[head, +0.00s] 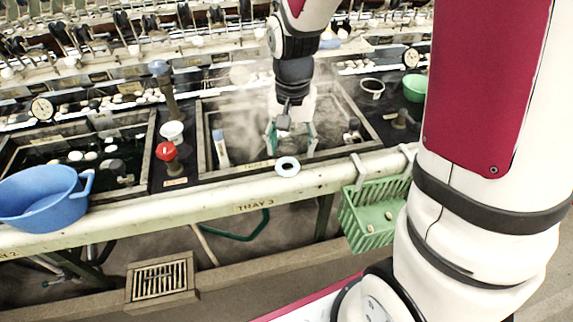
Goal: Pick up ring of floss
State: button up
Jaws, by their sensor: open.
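The ring of floss (279,170) looks like a small white ring with a dark centre. It lies on the pale front ledge (330,176) of the basins, close to the front rim of the tray 3 basin. My gripper (291,150) points down with its teal-tipped fingers spread apart. In the picture it sits just above and behind the ring, over the front part of the steaming basin. Nothing shows between the fingers, and they appear apart from the ring. The exact height of the fingertips is hard to tell.
A blue tub (40,200) stands at the left. A red knob (166,151) and a white cup (172,132) stand between the basins. A green basket (372,218) hangs on the ledge at right. A thermometer-like stick (220,147) stands in the basin left of my gripper.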

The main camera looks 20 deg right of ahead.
aim_at(290, 161)
jog(key=f, duration=0.5)
jog(key=shift+s+a, duration=0.15)
jog(key=shift+a, duration=0.05)
jog(key=c, duration=0.6)
